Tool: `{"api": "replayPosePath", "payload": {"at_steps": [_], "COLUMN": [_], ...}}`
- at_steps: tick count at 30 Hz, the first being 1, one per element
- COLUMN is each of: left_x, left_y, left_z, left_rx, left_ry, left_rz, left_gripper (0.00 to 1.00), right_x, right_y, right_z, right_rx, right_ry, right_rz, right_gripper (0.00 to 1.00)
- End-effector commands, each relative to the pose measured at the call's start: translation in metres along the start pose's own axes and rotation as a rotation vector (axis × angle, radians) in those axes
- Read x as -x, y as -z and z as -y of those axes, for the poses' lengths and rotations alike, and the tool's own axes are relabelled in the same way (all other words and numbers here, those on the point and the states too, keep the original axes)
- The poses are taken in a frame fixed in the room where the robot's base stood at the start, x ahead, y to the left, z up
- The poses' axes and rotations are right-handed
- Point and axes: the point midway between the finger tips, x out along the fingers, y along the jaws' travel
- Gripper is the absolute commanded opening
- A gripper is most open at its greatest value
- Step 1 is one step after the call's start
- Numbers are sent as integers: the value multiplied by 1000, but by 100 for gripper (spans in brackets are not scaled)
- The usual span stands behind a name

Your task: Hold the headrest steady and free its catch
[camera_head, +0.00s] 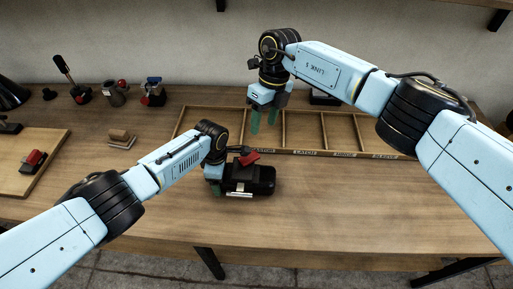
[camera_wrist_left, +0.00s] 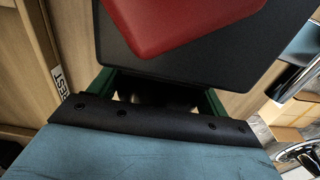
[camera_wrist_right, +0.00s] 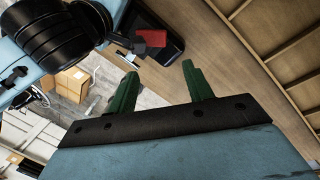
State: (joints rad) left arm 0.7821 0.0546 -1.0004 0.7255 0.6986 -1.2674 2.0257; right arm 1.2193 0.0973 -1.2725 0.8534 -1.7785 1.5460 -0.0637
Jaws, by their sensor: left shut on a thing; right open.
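The headrest (camera_head: 262,181) is a dark padded block on the table, in front of the wooden divided tray. A red catch (camera_head: 249,158) sits on its top. My left gripper (camera_head: 224,180) is shut on the headrest at its left side. In the left wrist view the green fingers (camera_wrist_left: 160,92) reach under the dark body and the red catch (camera_wrist_left: 170,20) lies close above. My right gripper (camera_head: 264,122) is open and empty, raised above the tray behind the headrest. In the right wrist view its green fingers (camera_wrist_right: 158,88) are apart, and the red catch (camera_wrist_right: 151,38) shows beyond them.
The divided wooden tray (camera_head: 345,153) with labelled compartments spans the back middle; those in view look empty. A board (camera_head: 45,150) with a red-and-black part (camera_head: 33,160) lies at left. Small tools (camera_head: 113,95) stand at the back left. The table front right is clear.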

Motion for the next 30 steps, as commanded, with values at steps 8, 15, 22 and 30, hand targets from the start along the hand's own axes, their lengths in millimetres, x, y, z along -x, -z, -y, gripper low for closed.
{"api": "replayPosePath", "payload": {"at_steps": [8,15,22,30], "left_x": [0,0,0,-1], "left_y": [-1,-1,-1,-1], "left_z": [1,1,1,1], "left_rx": [-1,-1,-1,-1], "left_ry": [2,2,2,3], "left_rz": [1,1,2,2], "left_gripper": [30,30,30,30], "right_x": [0,1,2,5], "right_y": [-2,-4,-6,-8], "right_z": [-7,-12,-17,-22], "right_rx": [-479,-896,-1295,-1658], "right_ry": [61,111,146,160], "right_rz": [6,41,101,175], "right_gripper": [51,51,51,51]}}
